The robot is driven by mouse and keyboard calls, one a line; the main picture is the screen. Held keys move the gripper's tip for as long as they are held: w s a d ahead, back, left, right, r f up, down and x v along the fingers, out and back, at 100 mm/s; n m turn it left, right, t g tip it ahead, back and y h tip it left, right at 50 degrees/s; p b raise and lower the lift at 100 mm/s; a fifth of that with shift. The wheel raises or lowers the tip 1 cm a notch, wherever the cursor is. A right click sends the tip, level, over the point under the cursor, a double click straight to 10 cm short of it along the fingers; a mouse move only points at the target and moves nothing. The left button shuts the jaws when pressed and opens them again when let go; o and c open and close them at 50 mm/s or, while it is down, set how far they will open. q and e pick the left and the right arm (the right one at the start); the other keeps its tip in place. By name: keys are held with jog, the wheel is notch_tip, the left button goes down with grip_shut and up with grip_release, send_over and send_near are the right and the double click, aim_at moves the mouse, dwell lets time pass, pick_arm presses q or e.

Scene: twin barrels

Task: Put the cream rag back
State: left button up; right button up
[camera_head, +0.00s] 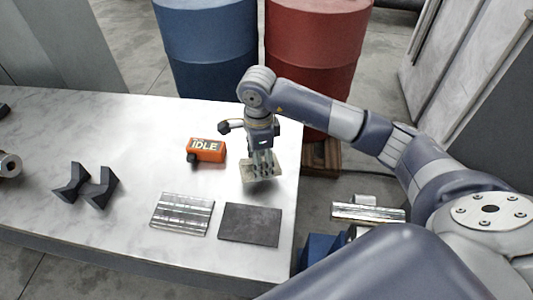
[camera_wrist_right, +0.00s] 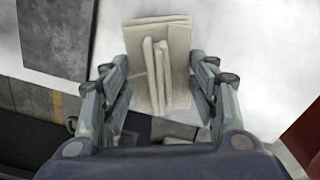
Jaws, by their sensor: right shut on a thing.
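The cream rag (camera_wrist_right: 180,62) is a flat folded cloth with a raised ridge, seen between the fingers of my right gripper (camera_wrist_right: 160,92) in the wrist view. In the head view my right gripper (camera_head: 263,170) points down and is shut on the rag (camera_head: 250,172), near the right end of the white table. The fingers cover part of the rag there. I cannot tell whether the rag touches the table. My left gripper does not show clearly in either view.
A dark grey mat (camera_head: 250,225) and a shiny metal plate (camera_head: 181,214) lie in front on the white table (camera_head: 130,130). An orange IDLE block (camera_head: 207,149) and black V-shaped blocks (camera_head: 85,184) stand left. Blue (camera_head: 208,50) and red (camera_head: 315,55) barrels stand behind.

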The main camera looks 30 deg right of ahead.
jog(key=shift+w+d, duration=0.55)
jog(key=shift+d, duration=0.15)
jog(key=shift+w+d+f, duration=0.1)
jog(key=shift+w+d, duration=0.35)
jog(key=shift+d, duration=0.05)
jog(key=f, duration=0.1)
jog(key=f+p, duration=0.1)
jog(key=p, duration=0.1)
jog(key=shift+w+d+f, duration=0.1)
jog(key=shift+d+f, duration=0.15)
jog(key=shift+f, duration=0.5)
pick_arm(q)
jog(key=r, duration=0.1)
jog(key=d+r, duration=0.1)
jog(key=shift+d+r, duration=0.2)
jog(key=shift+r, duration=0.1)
pick_arm(e)
jog(key=shift+w+f, duration=0.1)
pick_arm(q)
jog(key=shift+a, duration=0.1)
pick_arm(e)
jog(key=shift+f, duration=0.15)
jog(key=o, duration=1.1)
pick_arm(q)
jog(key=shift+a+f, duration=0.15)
